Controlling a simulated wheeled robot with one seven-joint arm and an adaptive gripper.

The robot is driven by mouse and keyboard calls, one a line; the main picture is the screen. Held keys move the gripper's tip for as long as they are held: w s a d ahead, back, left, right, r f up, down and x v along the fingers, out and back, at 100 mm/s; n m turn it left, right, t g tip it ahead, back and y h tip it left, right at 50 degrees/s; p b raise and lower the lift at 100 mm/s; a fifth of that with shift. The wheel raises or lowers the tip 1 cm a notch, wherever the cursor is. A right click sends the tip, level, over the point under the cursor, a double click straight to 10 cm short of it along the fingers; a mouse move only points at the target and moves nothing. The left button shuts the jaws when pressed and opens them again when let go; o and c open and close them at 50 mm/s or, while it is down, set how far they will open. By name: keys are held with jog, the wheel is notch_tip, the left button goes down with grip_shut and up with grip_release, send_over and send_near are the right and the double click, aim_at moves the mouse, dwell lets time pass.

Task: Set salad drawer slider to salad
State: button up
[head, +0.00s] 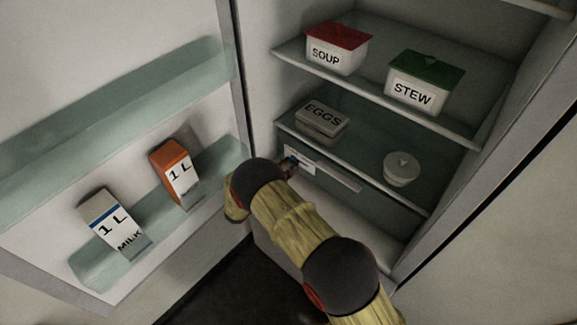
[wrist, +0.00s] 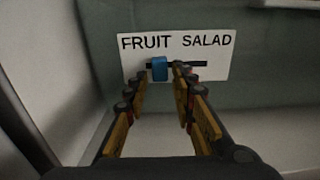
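The salad drawer's white label (wrist: 218,45) reads "FRUIT SALAD" in the wrist view. The blue slider knob (wrist: 159,68) sits near the left end of the dark slot (wrist: 196,64), below "FRUIT". The slot runs right, below "SALAD". My gripper (wrist: 161,74) is open, with one fingertip on each side of the knob. I cannot tell whether either finger touches it. In the head view my gripper (head: 290,164) reaches the left part of the drawer front, at the label (head: 303,164). My arm partly hides the drawer there.
An eggs box (head: 322,120) and a round lidded pot (head: 401,169) stand on the shelf above the drawer. Soup (head: 336,50) and stew (head: 424,82) containers stand higher. The open door at left holds a milk carton (head: 115,226) and an orange carton (head: 174,172).

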grip_shut()
dwell(0.6)
